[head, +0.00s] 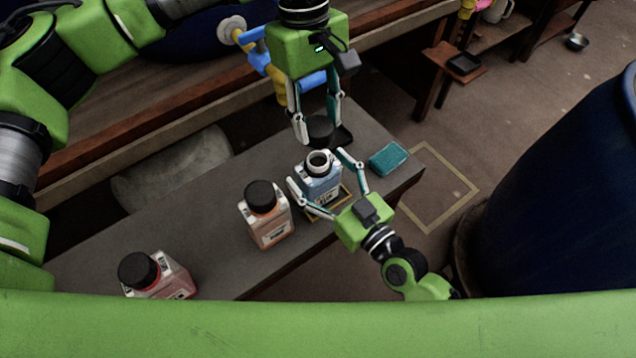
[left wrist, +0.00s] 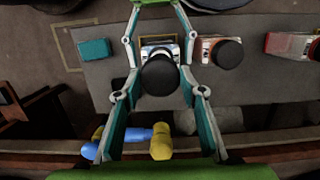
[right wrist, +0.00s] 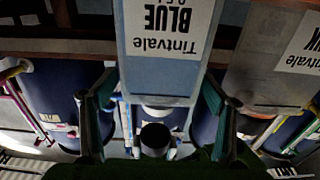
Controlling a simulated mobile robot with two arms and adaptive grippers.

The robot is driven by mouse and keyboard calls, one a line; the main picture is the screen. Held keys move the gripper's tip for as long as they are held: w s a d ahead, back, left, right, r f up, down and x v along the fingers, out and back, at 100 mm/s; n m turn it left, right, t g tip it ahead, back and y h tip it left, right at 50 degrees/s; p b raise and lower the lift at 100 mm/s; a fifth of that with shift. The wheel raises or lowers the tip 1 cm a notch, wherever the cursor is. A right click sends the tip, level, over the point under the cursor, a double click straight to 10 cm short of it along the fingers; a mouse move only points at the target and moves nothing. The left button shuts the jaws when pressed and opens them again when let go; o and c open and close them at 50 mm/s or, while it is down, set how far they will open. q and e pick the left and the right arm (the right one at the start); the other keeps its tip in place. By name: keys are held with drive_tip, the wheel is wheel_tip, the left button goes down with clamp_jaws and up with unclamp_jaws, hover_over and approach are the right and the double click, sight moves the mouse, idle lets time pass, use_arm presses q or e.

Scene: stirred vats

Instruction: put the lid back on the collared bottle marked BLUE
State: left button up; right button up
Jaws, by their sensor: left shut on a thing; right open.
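The BLUE bottle (head: 320,185) stands upright and open on the grey bench, its pale collared neck showing. Its label reads upside down in the right wrist view (right wrist: 165,40). My left gripper (head: 318,135) is shut on the black lid (head: 320,129), held above and behind the neck, apart from it in the head view. The lid (left wrist: 160,76) sits between the left fingers in the left wrist view and partly hides the bottle. My right gripper (head: 322,172) is open, its fingers on either side of the bottle; contact cannot be told.
An orange bottle (head: 268,227) and a red bottle (head: 168,280), both black-capped, stand to the left. A teal sponge-like block (head: 388,159) lies right of the BLUE bottle. A yellow-edged square (head: 345,194) surrounds its base. A large blue vat (head: 560,190) stands at right.

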drive_tip(key=shift+w+a, duration=0.2)
drive_tip(key=shift+w, duration=0.1)
drive_tip(key=c, duration=1.7)
use_arm(q)
hover_over(319, 160)
drive_tip(key=shift+w+a+f, duration=0.1)
drive_tip(key=shift+w+f, duration=0.05)
drive_tip(key=shift+f, duration=1.1)
drive_tip(key=shift+w+a+f, duration=0.1)
drive_tip(key=shift+f, duration=1.15)
drive_tip(key=shift+f, duration=0.85)
drive_tip(key=shift+f, duration=0.6)
drive_tip(key=o, duration=0.9)
